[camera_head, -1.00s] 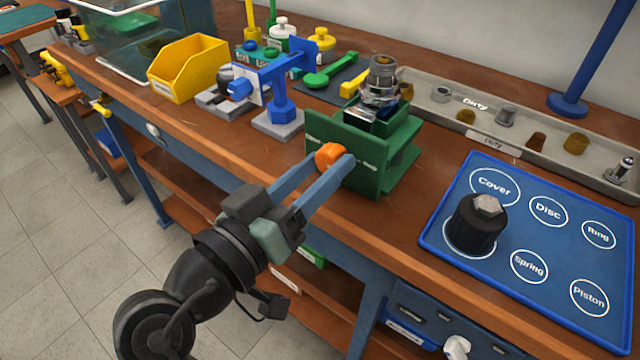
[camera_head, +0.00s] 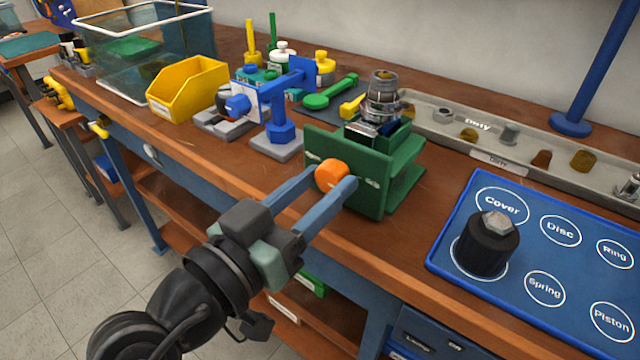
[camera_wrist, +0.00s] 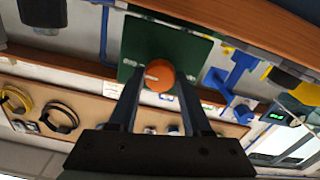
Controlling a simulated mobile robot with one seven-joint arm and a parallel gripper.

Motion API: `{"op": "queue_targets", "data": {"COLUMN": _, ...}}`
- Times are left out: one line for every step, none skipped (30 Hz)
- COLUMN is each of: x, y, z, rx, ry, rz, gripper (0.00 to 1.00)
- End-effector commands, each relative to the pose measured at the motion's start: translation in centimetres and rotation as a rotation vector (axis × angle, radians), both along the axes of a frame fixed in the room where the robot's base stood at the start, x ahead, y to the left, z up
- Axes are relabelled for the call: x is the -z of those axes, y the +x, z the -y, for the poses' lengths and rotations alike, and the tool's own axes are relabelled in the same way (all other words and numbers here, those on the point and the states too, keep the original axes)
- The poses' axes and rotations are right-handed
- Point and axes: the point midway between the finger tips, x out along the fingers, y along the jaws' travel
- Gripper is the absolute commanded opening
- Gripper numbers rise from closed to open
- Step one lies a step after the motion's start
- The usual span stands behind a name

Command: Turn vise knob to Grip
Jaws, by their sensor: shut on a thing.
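The green vise (camera_head: 376,200) stands at the front edge of the bench with a metal regulator body (camera_head: 384,98) upright in its top. Its orange knob (camera_head: 332,174) is on the front plate, with small pale labels to either side, too small to read surely. In the wrist view the knob (camera_wrist: 160,78) shows a white mark pointing left. My gripper (camera_head: 333,180) is shut on the knob, one blue-grey finger on each side. The fingertips partly hide the plate around the knob.
A blue mat (camera_head: 455,262) with labelled circles and a black cover (camera_head: 487,246) lies to the right. A grey tray of dirty parts (camera_head: 490,157) runs along the back. A blue press (camera_head: 280,120) and yellow bin (camera_head: 190,88) stand to the left.

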Motion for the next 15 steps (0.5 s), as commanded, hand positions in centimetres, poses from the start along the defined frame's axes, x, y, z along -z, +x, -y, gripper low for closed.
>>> {"op": "queue_targets", "data": {"x": 0.05, "y": 0.0, "z": -0.03, "rx": -0.001, "ry": 0.003, "rz": -0.001, "gripper": 0.53}}
{"op": "queue_targets", "data": {"x": 0.05, "y": 0.0, "z": -0.03, "rx": -0.001, "ry": 0.003, "rz": -0.001, "gripper": 0.58}}
{"op": "queue_targets", "data": {"x": 0.04, "y": 0.01, "z": -0.02, "rx": -0.001, "ry": 0.002, "rz": 0.0, "gripper": 0.65}}
{"op": "queue_targets", "data": {"x": 0.04, "y": 0.01, "z": -0.02, "rx": -0.001, "ry": 0.002, "rz": 0.0, "gripper": 0.71}}
{"op": "queue_targets", "data": {"x": 0.03, "y": 0.0, "z": -0.02, "rx": -0.001, "ry": 0.001, "rz": 0.0, "gripper": 0.76}}
{"op": "queue_targets", "data": {"x": 0.03, "y": 0.0, "z": -0.02, "rx": -0.001, "ry": 0.001, "rz": 0.0, "gripper": 0.79}}
{"op": "queue_targets", "data": {"x": 0.02, "y": 0.0, "z": -0.02, "rx": -0.001, "ry": 0.001, "rz": 0.0, "gripper": 0.79}}
{"op": "queue_targets", "data": {"x": 0.02, "y": 0.0, "z": -0.02, "rx": -0.001, "ry": 0.001, "rz": 0.0, "gripper": 0.79}}
{"op": "queue_targets", "data": {"x": 0.02, "y": 0.0, "z": -0.01, "rx": -0.001, "ry": 0.001, "rz": 0.0, "gripper": 0.79}}
{"op": "queue_targets", "data": {"x": 0.02, "y": 0.0, "z": -0.01, "rx": 0.0, "ry": 0.001, "rz": 0.001, "gripper": 0.79}}
{"op": "queue_targets", "data": {"x": 0.01, "y": 0.0, "z": -0.01, "rx": 0.0, "ry": 0.001, "rz": 0.001, "gripper": 0.79}}
{"op": "queue_targets", "data": {"x": 0.01, "y": 0.0, "z": -0.01, "rx": 0.0, "ry": 0.0, "rz": 0.0, "gripper": 0.79}}
{"op": "queue_targets", "data": {"x": 0.01, "y": 0.0, "z": -0.01, "rx": 0.0, "ry": 0.0, "rz": 0.0, "gripper": 0.79}}
{"op": "queue_targets", "data": {"x": 0.01, "y": 0.0, "z": -0.01, "rx": 0.0, "ry": 0.0, "rz": 0.0, "gripper": 0.79}}
{"op": "queue_targets", "data": {"x": 0.01, "y": 0.0, "z": -0.01, "rx": 0.0, "ry": 0.0, "rz": 0.0, "gripper": 0.79}}
